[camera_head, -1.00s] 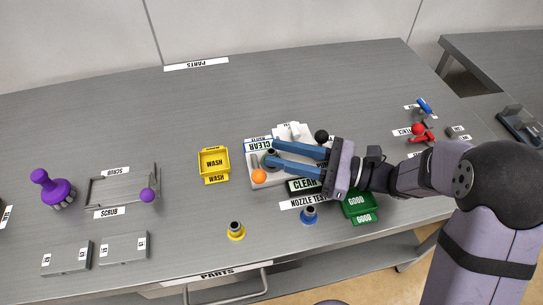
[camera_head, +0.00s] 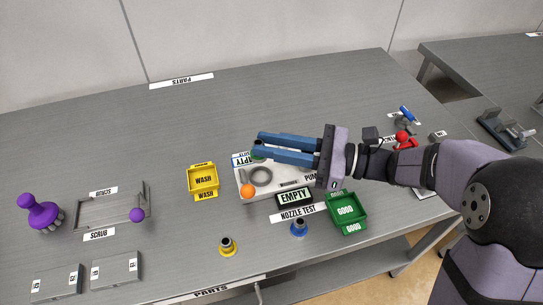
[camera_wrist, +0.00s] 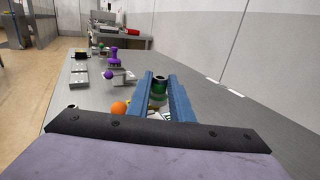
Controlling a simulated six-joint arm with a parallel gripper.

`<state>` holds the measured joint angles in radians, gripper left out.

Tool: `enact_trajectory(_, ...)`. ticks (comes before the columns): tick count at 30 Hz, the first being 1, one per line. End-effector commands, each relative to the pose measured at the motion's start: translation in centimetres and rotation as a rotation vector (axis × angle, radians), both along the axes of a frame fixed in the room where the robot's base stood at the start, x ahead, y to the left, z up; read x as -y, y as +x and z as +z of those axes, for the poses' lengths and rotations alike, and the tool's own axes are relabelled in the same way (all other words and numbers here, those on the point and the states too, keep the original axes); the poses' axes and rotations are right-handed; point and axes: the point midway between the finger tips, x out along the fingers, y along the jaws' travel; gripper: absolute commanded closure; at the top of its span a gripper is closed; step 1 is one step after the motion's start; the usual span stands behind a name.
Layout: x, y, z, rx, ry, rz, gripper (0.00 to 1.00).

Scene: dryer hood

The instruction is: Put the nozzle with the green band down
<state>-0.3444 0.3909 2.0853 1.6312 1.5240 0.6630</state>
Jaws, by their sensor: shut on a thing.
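The nozzle with the green band (camera_wrist: 158,88) is between the two blue fingers of my gripper (camera_wrist: 160,79) in the wrist view, upright, dark rim on top. In the head view my gripper (camera_head: 259,142) is shut on it, above the back left of the white nozzle test unit (camera_head: 268,188); only a bit of green (camera_head: 257,155) shows, the fingers hiding the rest.
A yellow WASH tray (camera_head: 203,181) stands left of the unit, a green GOOD tray (camera_head: 347,212) right. A yellow nozzle (camera_head: 227,246) and a blue nozzle (camera_head: 299,228) stand in front. An orange ball (camera_head: 249,191) is at the unit's front left. The back of the table is clear.

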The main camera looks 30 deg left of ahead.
Motion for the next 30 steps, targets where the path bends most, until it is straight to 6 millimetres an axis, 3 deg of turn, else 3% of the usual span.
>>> enact_trajectory(6, 0.0, 0.0, 2.3, 0.002, 0.001, 0.0, 1.0)
enact_trajectory(14, 0.1, 0.1, 2.7, 0.0, 0.001, -0.002, 1.0)
enact_trajectory(19, 1.0, 1.3, 3.3, 0.0, 0.001, -0.036, 1.0)
enact_trajectory(26, 5.6, 6.3, 4.7, -0.002, 0.001, -0.185, 1.0)
enact_trajectory(30, 10.6, 10.2, 5.3, -0.004, 0.0, -0.326, 1.0)
